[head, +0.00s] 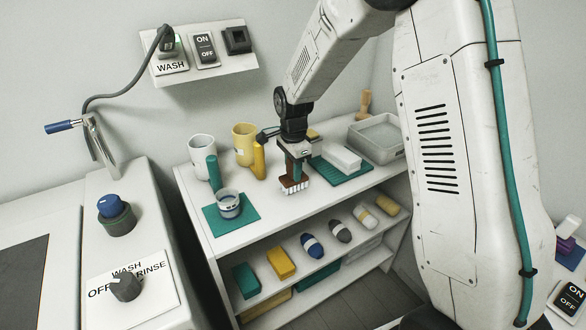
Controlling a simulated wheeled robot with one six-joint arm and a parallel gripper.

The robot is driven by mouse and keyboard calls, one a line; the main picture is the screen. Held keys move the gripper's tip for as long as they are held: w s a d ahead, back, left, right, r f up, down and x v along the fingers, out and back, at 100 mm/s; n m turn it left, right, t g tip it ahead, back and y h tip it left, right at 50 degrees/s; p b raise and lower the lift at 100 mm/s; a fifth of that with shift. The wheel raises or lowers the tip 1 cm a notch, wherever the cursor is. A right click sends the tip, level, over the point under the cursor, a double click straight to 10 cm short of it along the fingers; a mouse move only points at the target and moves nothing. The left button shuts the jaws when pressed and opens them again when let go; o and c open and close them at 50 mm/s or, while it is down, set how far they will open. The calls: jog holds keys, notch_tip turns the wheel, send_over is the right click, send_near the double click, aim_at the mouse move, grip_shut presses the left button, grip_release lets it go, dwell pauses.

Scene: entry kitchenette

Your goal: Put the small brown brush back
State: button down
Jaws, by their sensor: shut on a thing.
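My gripper (294,160) is shut on a small brown brush (294,181) with pale bristles pointing down. It holds the brush above the front part of the white shelf top, between the two teal mats. From this view I cannot tell whether the bristles touch the surface. Part of the brush is hidden by the gripper's jaws.
A glass cup (229,207) stands on the left teal mat (246,222). A white mug (201,146) and a yellow mug (243,133) stand behind. Sponges and rolls fill the lower shelf (260,302).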

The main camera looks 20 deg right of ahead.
jog(key=shift+f, duration=0.3)
jog(key=c, duration=1.1)
grip_release()
jog(key=shift+o, duration=0.2)
jog(key=r, duration=0.8)
jog(key=shift+s+d, duration=0.1)
jog(key=shift+d, duration=0.15)
jog(key=shift+s+r, duration=0.25)
jog(key=shift+r, duration=0.15)
jog(key=s+d+r+n, duration=0.1)
jog(key=s+r+n, duration=0.3)
jog(key=s+r, duration=0.35)
jog(key=s+r+n, duration=0.2)
jog(key=s+n, duration=0.4)
jog(key=s, duration=0.8)
jog(key=s+d+r+n+t, duration=0.1)
jog(key=s+n, duration=0.5)
jog(key=s, duration=0.8)
jog(key=shift+d+r, duration=0.25)
jog(key=shift+r, duration=0.5)
